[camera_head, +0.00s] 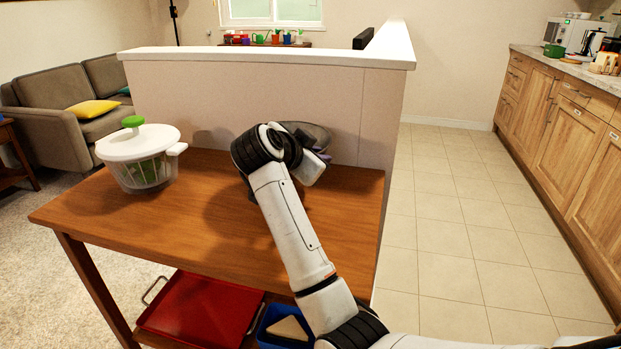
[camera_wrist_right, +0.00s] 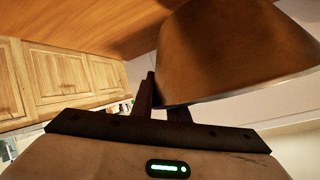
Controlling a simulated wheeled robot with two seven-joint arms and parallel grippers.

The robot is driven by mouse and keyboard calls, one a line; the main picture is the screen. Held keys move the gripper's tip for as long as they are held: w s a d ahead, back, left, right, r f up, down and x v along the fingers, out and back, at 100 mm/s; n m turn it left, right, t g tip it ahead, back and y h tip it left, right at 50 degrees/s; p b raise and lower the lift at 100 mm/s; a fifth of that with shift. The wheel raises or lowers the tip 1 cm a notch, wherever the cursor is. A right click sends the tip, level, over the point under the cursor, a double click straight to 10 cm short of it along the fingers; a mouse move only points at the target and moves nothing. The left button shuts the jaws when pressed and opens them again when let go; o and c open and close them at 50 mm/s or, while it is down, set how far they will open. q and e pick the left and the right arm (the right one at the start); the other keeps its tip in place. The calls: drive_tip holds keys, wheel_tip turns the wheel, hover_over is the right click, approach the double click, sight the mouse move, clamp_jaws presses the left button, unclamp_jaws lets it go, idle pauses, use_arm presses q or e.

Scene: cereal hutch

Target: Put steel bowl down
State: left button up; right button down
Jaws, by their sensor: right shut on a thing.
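The steel bowl (camera_head: 312,131) shows as a grey rim behind my right wrist, over the far right part of the wooden table (camera_head: 240,245). My right gripper (camera_head: 320,154) is shut on the bowl, mostly hidden by my own arm. In the right wrist view the bowl (camera_wrist_right: 235,50) is large and tilted in the picture, its shiny side reflecting brown wood. The dark fingers (camera_wrist_right: 160,95) meet its rim. I cannot tell whether the bowl touches the tabletop. My left gripper is not in view.
A salad spinner (camera_head: 140,150) with a white lid and green knob stands on the table's left. A half wall (camera_head: 255,100) borders the table's back. The table's middle and front are clear. A red tray (camera_head: 200,312) and a blue bin (camera_head: 285,328) sit below.

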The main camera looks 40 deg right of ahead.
wheel_tip(320, 180, down, 4)
drive_tip(key=shift+f+b, duration=0.15)
drive_tip(key=shift+b, duration=0.35)
drive_tip(key=c, duration=1.7)
unclamp_jaws()
drive_tip(key=shift+f, duration=0.1)
drive_tip(key=p+v, duration=0.2)
drive_tip(key=v, duration=1)
